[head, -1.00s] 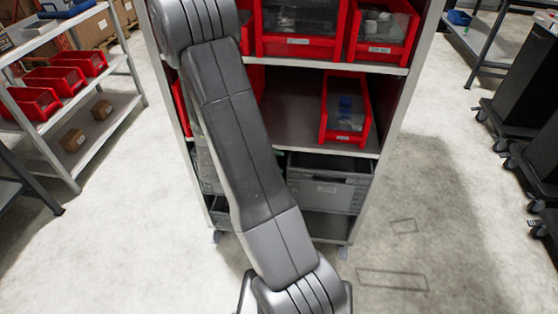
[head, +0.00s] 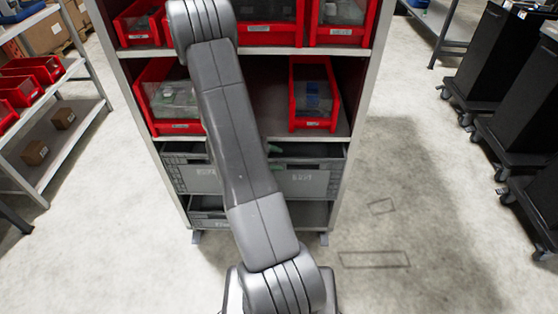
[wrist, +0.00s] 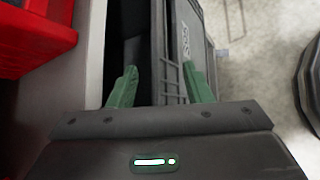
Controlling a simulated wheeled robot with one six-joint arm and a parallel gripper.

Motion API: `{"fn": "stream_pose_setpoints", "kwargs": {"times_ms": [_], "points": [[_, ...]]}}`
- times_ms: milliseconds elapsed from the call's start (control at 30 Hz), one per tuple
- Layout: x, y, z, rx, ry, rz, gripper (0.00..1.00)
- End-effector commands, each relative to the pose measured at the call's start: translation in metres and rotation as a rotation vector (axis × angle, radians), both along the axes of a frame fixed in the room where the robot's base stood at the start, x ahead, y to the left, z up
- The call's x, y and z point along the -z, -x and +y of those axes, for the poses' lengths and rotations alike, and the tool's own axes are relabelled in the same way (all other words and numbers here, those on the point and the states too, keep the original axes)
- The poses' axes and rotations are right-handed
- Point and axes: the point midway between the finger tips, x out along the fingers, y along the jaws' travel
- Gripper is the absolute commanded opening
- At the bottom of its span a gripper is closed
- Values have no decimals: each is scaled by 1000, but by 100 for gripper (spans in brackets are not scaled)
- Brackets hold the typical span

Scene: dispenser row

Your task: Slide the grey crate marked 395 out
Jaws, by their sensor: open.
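A grey crate (head: 318,182) sits at the right of the lower shelf in the head view, its pale front label too blurred to read surely. In the wrist view its front wall (wrist: 185,30) stands on edge with a sideways marking. My gripper (wrist: 160,72) is open. One green finger lies over the dark crate opening and the other is on the labelled front side, with the wall's rim between them. Contact cannot be told. In the head view green fingertips (head: 272,157) show beside my arm. A second grey crate (head: 185,175) sits at the left, partly hidden by my arm.
Red bins (head: 312,123) fill the shelves above, and a shelf edge (wrist: 93,60) runs close beside my gripper. Another grey crate (head: 207,217) sits on the bottom level. Floor before the rack is clear. Black carts (head: 495,85) stand at the right.

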Motion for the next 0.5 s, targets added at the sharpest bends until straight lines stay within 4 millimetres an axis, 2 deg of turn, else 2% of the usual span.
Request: {"fn": "stream_pose_setpoints", "kwargs": {"times_ms": [200, 500], "points": [[11, -7, -12, 0, 1, 0, 45], [12, -8, -13, -1, 0, -1, 45]]}}
